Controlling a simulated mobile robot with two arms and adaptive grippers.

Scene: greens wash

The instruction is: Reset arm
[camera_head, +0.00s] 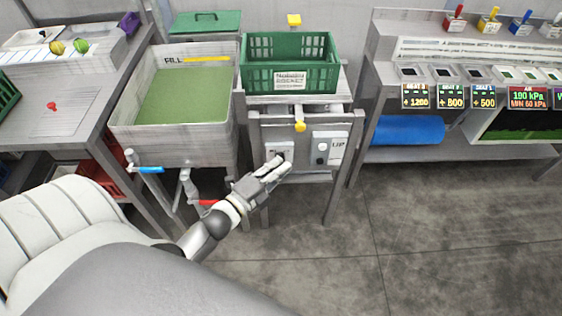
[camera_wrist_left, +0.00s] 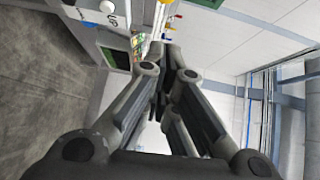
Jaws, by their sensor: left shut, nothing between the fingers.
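My left gripper (camera_head: 273,168) is in front of the grey stand under the green crate, at a small control box (camera_head: 279,147) on the stand's front. Its fingers are closed together with nothing between them. The gripper hides part of that box, and I cannot tell whether it touches it. The left wrist view shows the closed fingers (camera_wrist_left: 178,62) close up, with the panel area tilted at upper left. My right gripper does not show in either view.
The green crate (camera_head: 291,82) sits on the stand. A second panel marked UP (camera_head: 328,148) is just right of my gripper. A basin of green water (camera_head: 135,119) with blue and red valve handles stands left. A shelf with displays (camera_head: 432,60) stands right. Open floor (camera_head: 420,230) lies in front.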

